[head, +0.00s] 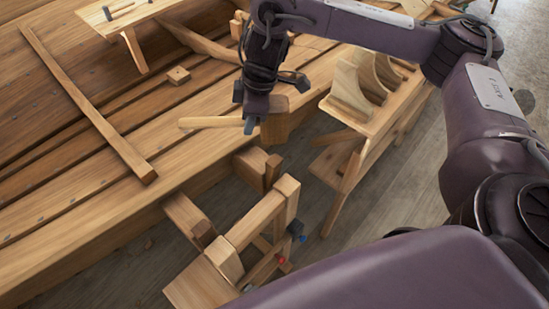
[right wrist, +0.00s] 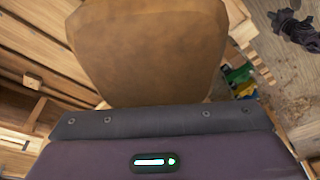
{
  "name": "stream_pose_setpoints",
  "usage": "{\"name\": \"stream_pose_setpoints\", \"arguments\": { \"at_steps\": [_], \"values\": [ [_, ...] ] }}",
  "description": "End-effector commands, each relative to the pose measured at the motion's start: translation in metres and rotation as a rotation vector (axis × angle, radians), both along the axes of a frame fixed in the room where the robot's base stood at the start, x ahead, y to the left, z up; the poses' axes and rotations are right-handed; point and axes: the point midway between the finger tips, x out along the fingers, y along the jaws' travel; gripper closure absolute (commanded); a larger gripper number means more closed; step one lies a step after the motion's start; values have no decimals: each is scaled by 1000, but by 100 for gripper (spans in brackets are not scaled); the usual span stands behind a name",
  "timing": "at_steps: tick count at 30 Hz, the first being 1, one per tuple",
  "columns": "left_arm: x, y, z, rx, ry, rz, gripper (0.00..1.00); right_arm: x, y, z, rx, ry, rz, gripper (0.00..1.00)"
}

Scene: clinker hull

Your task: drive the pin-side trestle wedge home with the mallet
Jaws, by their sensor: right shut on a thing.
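My right gripper (head: 251,124) is shut on the wooden mallet, above the hull's near edge. The mallet's pale handle (head: 208,122) sticks out to the left and its blocky head (head: 274,124) is on the right, partly behind the gripper. In the right wrist view the brown mallet head (right wrist: 150,55) fills the upper middle. Below and apart from it stands a wooden trestle (head: 258,217) against the hull side. A small upright wooden piece (head: 272,170) and a pale block (head: 225,258) show at the trestle; I cannot tell which is the pin-side wedge. My left gripper is out of view.
The planked hull (head: 70,185) fills the left, with a loose batten (head: 88,105) and a small block (head: 178,75) on it. A bench (head: 365,118) with curved wooden pieces stands right of the mallet. Red and blue items lie by the trestle.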

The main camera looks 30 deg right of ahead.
Motion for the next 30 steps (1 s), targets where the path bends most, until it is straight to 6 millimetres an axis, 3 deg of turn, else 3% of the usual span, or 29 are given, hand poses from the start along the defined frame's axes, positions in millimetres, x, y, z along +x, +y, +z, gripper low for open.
{"name": "stream_pose_setpoints", "arguments": {
  "at_steps": [27,29,30],
  "values": [
    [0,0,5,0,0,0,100,2,-1,1,0,-2,0,100],
    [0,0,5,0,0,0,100,0,-1,-16,-1,8,-2,100],
    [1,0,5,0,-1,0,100,-3,-2,-44,-2,17,-3,100]
  ]
}}
